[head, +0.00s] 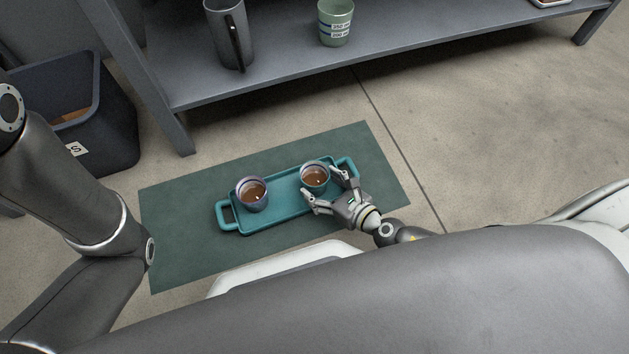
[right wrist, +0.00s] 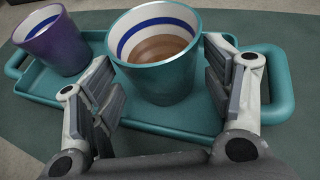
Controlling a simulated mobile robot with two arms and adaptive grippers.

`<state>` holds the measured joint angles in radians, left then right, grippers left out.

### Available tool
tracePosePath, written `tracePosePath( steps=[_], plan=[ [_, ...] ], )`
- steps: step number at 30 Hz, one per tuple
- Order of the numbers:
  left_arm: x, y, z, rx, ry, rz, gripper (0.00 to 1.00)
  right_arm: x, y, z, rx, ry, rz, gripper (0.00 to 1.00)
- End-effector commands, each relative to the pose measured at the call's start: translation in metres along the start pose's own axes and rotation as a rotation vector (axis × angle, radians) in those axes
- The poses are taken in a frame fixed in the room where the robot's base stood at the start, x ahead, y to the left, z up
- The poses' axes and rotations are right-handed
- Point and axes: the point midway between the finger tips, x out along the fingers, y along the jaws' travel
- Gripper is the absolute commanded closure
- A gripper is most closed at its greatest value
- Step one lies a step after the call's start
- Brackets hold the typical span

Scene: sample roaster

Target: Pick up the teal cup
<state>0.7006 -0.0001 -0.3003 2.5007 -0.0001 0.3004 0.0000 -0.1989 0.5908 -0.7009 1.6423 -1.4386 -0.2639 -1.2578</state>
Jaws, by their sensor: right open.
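The teal cup (head: 314,179) stands upright on the right part of a teal tray (head: 288,212), with brown liquid inside. In the right wrist view the teal cup (right wrist: 160,75) shows a white inside with a blue band. My right gripper (head: 321,184) is open, with one finger on each side of the cup. In the right wrist view the fingers (right wrist: 158,72) have visible gaps to the cup's sides. My left arm shows at the left of the head view, but its gripper does not.
A purple cup (head: 252,194) with brown liquid stands on the tray's left part. The tray lies on a dark green mat (head: 180,262). A grey shelf (head: 283,50) with a dark jug (head: 230,38) and a green cup (head: 335,24) is behind. A dark bin (head: 108,130) stands left.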

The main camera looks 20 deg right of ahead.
Motion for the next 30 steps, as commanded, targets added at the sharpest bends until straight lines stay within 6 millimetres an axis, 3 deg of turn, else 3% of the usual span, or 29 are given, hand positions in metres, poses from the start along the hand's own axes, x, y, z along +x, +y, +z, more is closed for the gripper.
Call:
tracePosePath(
  steps=[6, 15, 26, 30],
  plan=[
    [-0.010, 0.002, -0.003, 0.000, 0.000, 0.000, 0.60, 0.032, -0.001, -0.002, 0.000, -0.002, -0.001, 0.27],
    [-0.010, 0.002, -0.004, 0.000, 0.000, 0.001, 0.60, 0.036, -0.001, -0.001, 0.002, 0.001, 0.000, 0.27],
    [-0.010, 0.002, -0.003, 0.000, 0.000, 0.001, 0.60, 0.036, -0.001, -0.001, 0.001, 0.001, 0.000, 0.72],
    [-0.010, 0.002, -0.003, 0.000, -0.001, 0.001, 0.60, 0.036, -0.001, 0.000, 0.001, -0.001, -0.001, 0.75]
  ],
)
